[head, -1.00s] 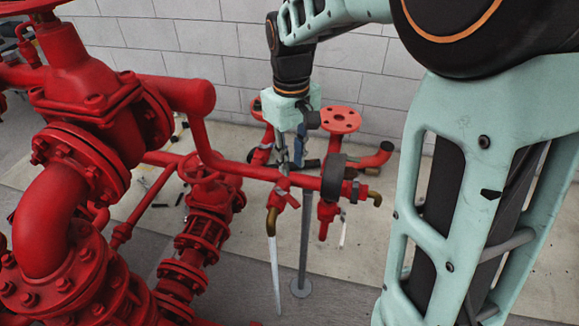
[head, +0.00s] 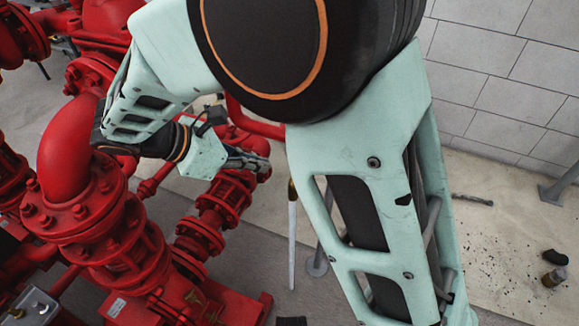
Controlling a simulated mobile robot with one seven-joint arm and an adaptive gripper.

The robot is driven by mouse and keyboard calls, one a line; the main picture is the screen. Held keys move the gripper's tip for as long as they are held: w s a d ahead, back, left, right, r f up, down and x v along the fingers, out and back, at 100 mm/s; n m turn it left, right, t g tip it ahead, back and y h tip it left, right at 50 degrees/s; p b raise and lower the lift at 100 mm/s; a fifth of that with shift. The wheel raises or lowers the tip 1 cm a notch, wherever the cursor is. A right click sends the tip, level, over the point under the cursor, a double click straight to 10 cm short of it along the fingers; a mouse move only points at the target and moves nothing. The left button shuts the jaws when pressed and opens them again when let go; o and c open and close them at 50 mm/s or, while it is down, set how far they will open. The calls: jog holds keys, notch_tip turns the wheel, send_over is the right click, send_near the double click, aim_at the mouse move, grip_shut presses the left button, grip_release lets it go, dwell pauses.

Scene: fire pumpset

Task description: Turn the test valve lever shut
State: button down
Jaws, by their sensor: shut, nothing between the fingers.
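The test valve lever is not visible; my arm covers the area above the outlet. A brass outlet (head: 291,191) shows as a thin strip beside my arm, with a white water stream (head: 292,245) running straight down from it. My gripper (head: 266,166) is at the end of the wrist, left of the outlet, pointing right. Its fingers look closed and empty. It appears in front of the red flanged pipework, and I cannot tell whether it touches anything.
Large red pipe elbow (head: 66,158) and flanged red pipe stack (head: 200,240) fill the left. A grey post foot (head: 317,266) stands behind my arm. Pale floor (head: 500,235) at right is mostly clear, with small loose pieces (head: 553,277) and a block wall (head: 500,70) behind.

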jog(key=x, duration=0.4)
jog(key=r+b+x, duration=0.1)
jog(key=x, duration=0.2)
jog(key=d+x, duration=0.1)
jog(key=x, duration=0.3)
jog(key=shift+w+d+b, duration=0.3)
jog(key=shift+w, duration=0.1)
jog(key=shift+w+d, duration=0.35)
jog(key=shift+d, duration=0.2)
jog(key=shift+d+n+t+y, duration=0.4)
jog(key=shift+d+n+t, duration=0.15)
jog(key=shift+n, duration=0.35)
jog(key=shift+w+d+n+t+y, duration=0.2)
jog(key=shift+w+d+n, duration=0.1)
jog(key=shift+d, duration=0.55)
jog(key=shift+w+d+n+t+y, duration=0.2)
jog(key=shift+w+d+n, duration=0.1)
jog(key=shift+d, duration=0.5)
